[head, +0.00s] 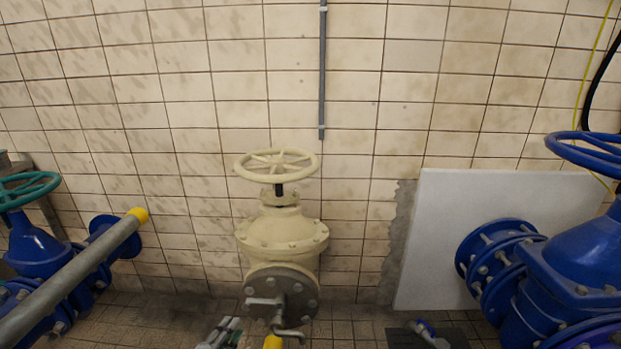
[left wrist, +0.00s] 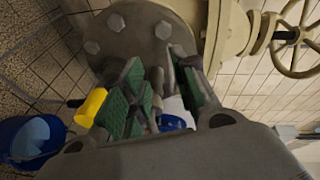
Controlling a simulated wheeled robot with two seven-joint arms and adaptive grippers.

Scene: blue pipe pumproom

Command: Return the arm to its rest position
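My left gripper (head: 222,332) is at the bottom edge of the head view, just left of the lower front of the cream valve (head: 282,235). In the left wrist view, its two fingers with green pads (left wrist: 158,72) stand apart with a gap between them, and I see nothing held. Beyond them is the valve's grey bolted flange (left wrist: 140,35).
A yellow-capped part (head: 272,342) sits close to the left gripper, below the flange. Blue valves stand at the left (head: 38,245) and right (head: 575,265). A grey pipe (head: 70,280) slants in at left. A white panel (head: 470,225) leans on the tiled wall.

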